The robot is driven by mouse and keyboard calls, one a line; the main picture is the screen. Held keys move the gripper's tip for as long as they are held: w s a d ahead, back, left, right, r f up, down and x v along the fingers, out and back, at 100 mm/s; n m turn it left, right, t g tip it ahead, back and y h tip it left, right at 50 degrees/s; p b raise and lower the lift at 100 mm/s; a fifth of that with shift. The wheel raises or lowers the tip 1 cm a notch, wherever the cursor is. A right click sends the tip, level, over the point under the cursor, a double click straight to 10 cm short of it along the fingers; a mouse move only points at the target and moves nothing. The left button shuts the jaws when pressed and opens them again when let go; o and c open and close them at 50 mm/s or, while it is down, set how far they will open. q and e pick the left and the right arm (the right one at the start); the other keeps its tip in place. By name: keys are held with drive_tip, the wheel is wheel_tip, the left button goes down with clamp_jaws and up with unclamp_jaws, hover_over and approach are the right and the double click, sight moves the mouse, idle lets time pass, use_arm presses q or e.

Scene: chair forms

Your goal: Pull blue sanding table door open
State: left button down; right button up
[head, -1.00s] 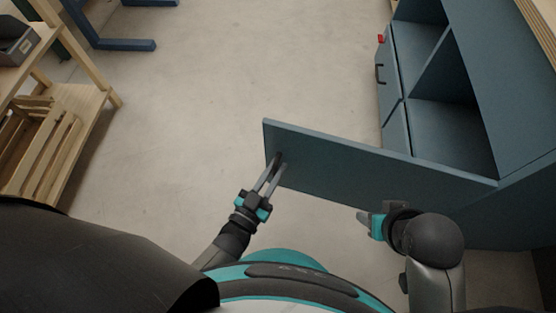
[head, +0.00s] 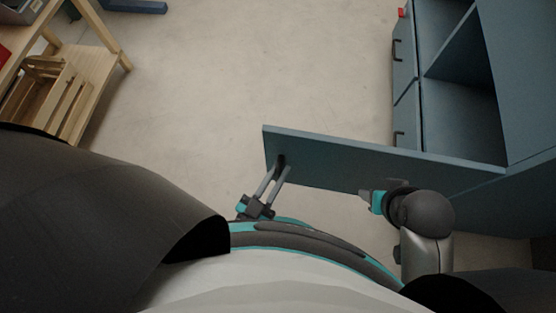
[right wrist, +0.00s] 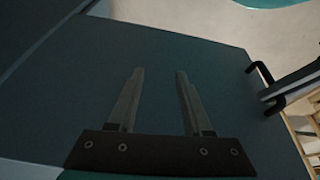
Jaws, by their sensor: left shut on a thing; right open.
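The blue sanding table door (head: 370,163) stands swung out from the cabinet in the head view, its free edge at the left. My left gripper (head: 279,168) is shut on the dark door handle (head: 281,159) near that free edge. My right gripper (head: 367,196) is open and empty, close to the door on the near side. In the right wrist view, its two fingers (right wrist: 159,80) are apart in front of the blue door panel (right wrist: 185,70). The black handle (right wrist: 265,85) shows at the right there, with part of my left gripper beside it.
The blue cabinet (head: 530,110) stands at the right, with an open compartment (head: 462,115) and fronts with handles (head: 403,65). A wooden shelf (head: 95,75) with a slatted crate (head: 65,100) stands at the upper left. The floor (head: 250,75) between them is clear.

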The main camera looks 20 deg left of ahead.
use_arm(q)
drive_tip(key=c, duration=1.1)
unclamp_jaws()
drive_tip(key=shift+d, duration=0.2)
drive_tip(key=shift+a, duration=0.1)
drive_tip(key=shift+a, duration=0.1)
drive_tip(key=shift+s+a, duration=0.1)
drive_tip(key=shift+s, duration=0.3)
drive_tip(key=p+v, duration=0.1)
drive_tip(key=v, duration=1.3)
drive_tip(key=shift+s, duration=0.2)
use_arm(e)
drive_tip(key=shift+f, duration=0.95)
drive_tip(key=shift+s, duration=0.15)
